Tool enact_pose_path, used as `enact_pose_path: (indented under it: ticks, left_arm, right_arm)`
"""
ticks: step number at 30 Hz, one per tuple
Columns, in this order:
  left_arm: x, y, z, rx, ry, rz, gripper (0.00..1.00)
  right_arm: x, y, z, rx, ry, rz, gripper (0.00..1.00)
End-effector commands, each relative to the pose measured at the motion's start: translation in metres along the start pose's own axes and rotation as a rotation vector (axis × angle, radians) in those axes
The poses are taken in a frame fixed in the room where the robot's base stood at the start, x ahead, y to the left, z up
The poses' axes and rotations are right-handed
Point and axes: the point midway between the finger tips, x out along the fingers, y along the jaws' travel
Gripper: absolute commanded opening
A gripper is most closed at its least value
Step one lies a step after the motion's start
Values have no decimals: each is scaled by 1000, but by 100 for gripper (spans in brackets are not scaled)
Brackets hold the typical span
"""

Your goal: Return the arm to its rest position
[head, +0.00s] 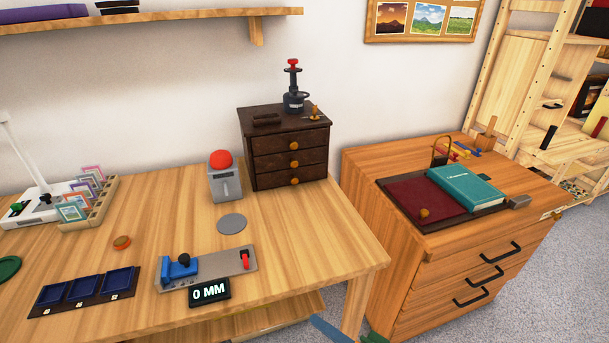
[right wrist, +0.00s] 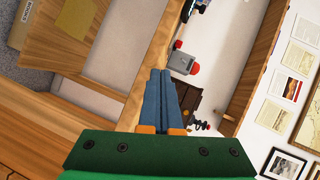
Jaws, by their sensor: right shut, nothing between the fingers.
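My right gripper (head: 328,327) shows only in part at the bottom edge of the head view, just off the front right corner of the wooden table (head: 345,258). In the right wrist view the two blue fingers of my right gripper (right wrist: 161,75) are together, with nothing between them. The rest of my right arm is outside the head view. My left gripper is not in view.
A wooden cabinet (head: 470,262) with a teal book (head: 465,189) stands to the right, beyond a gap.

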Motion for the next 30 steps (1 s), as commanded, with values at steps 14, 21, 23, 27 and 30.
enact_pose_path:
  ticks: [14, 21, 23, 27, 30]
  left_arm:
    - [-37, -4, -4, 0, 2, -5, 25]
    - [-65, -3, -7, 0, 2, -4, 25]
    - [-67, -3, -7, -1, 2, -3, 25]
    - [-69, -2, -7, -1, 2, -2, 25]
    - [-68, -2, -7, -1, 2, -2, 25]
  right_arm:
    - [-60, 199, -5, -373, 23, 640, 0]
    - [-183, 303, 118, -606, -450, 1051, 0]
    - [-205, 310, 146, -635, -559, 1081, 0]
    - [-230, 314, 179, -668, -694, 1098, 0]
    - [-232, 316, 182, -674, -709, 1098, 0]
